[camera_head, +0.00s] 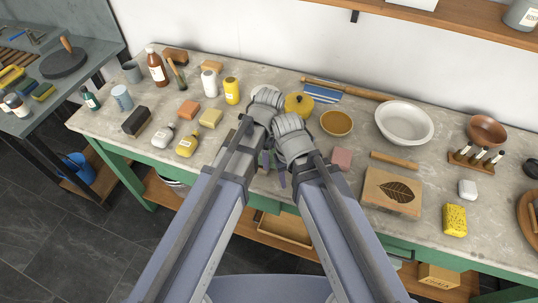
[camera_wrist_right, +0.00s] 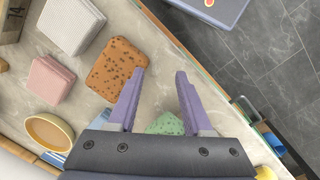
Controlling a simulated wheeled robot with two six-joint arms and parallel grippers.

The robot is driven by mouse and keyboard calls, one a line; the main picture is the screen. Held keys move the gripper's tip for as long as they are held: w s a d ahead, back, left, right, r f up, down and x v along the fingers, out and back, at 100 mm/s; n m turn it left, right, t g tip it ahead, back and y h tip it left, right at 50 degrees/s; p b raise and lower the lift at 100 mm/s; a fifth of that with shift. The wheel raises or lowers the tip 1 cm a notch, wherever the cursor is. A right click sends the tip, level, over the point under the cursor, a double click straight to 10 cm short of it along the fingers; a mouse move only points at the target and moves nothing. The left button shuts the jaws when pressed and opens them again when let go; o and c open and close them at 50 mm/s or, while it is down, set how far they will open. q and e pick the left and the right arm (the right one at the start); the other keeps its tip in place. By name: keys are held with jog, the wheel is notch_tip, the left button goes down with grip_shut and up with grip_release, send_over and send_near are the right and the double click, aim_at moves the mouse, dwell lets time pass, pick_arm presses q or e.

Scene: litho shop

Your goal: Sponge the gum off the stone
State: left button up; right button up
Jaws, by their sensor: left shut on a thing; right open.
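A tan slab with a dark leaf drawing, which looks like the stone (camera_head: 412,207), lies on the bench right of my arms in the head view. A yellow sponge (camera_head: 455,220) lies to its right. My left gripper (camera_head: 264,160) is low between my arms, mostly covered by them. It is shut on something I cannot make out. My right gripper (camera_wrist_right: 158,100) is open and empty, its fingers apart above the bench. In the right wrist view, an orange speckled sponge-like block (camera_wrist_right: 118,68) lies beside one finger, and a green speckled one (camera_wrist_right: 166,124) shows between the fingers, partly covered.
A pink block (camera_head: 341,158), yellow bowl (camera_head: 336,123), white basin (camera_head: 405,124) and wooden bar (camera_head: 394,160) are around the stone. Bottles and blocks crowd the bench's left part. A brush rack (camera_head: 474,163) is at the right. Bare bench shows along the front edge left of my arms.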

pick_arm(q)
jog(key=w+d, duration=0.2)
jog(key=shift+w, duration=0.3)
jog(key=shift+w+a, duration=0.15)
jog(key=shift+a, duration=0.15)
jog(key=shift+w+a, duration=0.25)
jog(key=shift+a, duration=1.45)
jog(key=shift+w+a, duration=0.2)
jog(key=shift+a, duration=0.7)
jog(key=shift+w+a, duration=0.2)
jog(key=shift+a, duration=0.65)
jog(key=shift+w+a, duration=0.35)
jog(key=shift+a, duration=0.55)
jog(key=shift+w+a, duration=0.3)
jog(key=shift+a, duration=0.6)
jog(key=shift+w+a, duration=0.3)
jog(key=shift+a, duration=0.55)
jog(key=shift+w+a, duration=0.25)
jog(key=shift+a, duration=0.55)
